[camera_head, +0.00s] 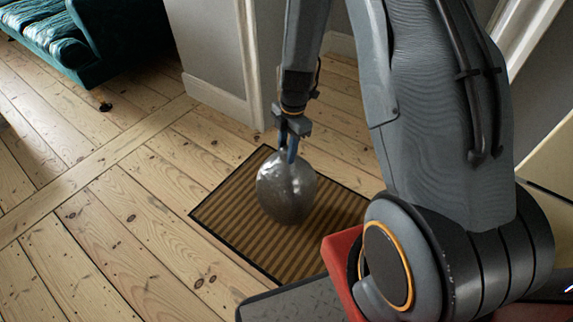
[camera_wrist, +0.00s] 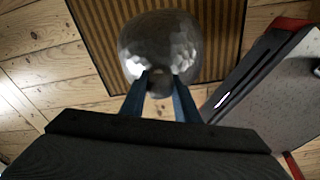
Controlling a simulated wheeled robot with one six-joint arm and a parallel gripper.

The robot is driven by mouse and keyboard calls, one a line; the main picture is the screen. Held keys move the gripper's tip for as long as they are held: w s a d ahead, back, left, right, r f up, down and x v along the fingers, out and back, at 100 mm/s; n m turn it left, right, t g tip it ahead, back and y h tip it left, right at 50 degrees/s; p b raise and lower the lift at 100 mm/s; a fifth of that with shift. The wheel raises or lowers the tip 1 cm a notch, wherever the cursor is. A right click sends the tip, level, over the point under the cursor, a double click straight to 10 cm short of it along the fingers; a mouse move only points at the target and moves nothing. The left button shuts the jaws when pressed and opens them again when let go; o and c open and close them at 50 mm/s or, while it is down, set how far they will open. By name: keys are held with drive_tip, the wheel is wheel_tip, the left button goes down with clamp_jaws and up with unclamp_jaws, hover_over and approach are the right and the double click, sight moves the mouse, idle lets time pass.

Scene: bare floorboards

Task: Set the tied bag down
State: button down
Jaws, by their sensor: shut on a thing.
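The tied bag (camera_head: 286,190) is a shiny dark grey, rounded bundle with a narrow top. My gripper (camera_head: 291,155) points down and is shut on that top, with the bag hanging below the fingers. In the head view the bag appears over a brown striped mat (camera_head: 322,222) with a dark border. In the wrist view the bag (camera_wrist: 160,42) is between and beyond the two blue fingers (camera_wrist: 160,84), with the mat (camera_wrist: 228,42) behind it. I cannot tell whether the bag's underside touches the mat.
Bare floorboards (camera_head: 120,230) lie open to the left of the mat. A grey wall end with a white skirting board (camera_head: 222,100) stands behind it. A teal sofa (camera_head: 105,45) is at the far left, with a small dark object (camera_head: 105,107) on the floor nearby.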

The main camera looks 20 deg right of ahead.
drive_tip(key=shift+w+f+b, duration=0.1)
drive_tip(key=shift+f+b, duration=0.45)
drive_tip(key=shift+f, duration=1.6)
drive_tip(key=c, duration=1.4)
unclamp_jaws()
drive_tip(key=shift+o, duration=0.2)
drive_tip(key=r+p, duration=0.1)
drive_tip(key=r, duration=0.3)
drive_tip(key=d+r+p, duration=0.1)
drive_tip(key=r, duration=0.3)
drive_tip(key=r+p, duration=0.1)
drive_tip(key=r, duration=0.3)
drive_tip(key=shift+w+d+p, duration=0.15)
drive_tip(key=shift+p, duration=0.15)
drive_tip(key=s+a+r+m, duration=0.7)
drive_tip(key=s+a+r, duration=0.4)
drive_tip(key=a, duration=0.4)
drive_tip(key=s+a+r+m, duration=0.2)
drive_tip(key=s+r+m, duration=0.1)
drive_tip(key=s, duration=0.4)
drive_tip(key=s+a+r+m, duration=0.3)
drive_tip(key=s+r+m, duration=0.1)
drive_tip(key=s, duration=0.3)
drive_tip(key=shift+a+m+h, duration=0.15)
drive_tip(key=shift+m+h, duration=0.25)
drive_tip(key=shift+m, duration=0.2)
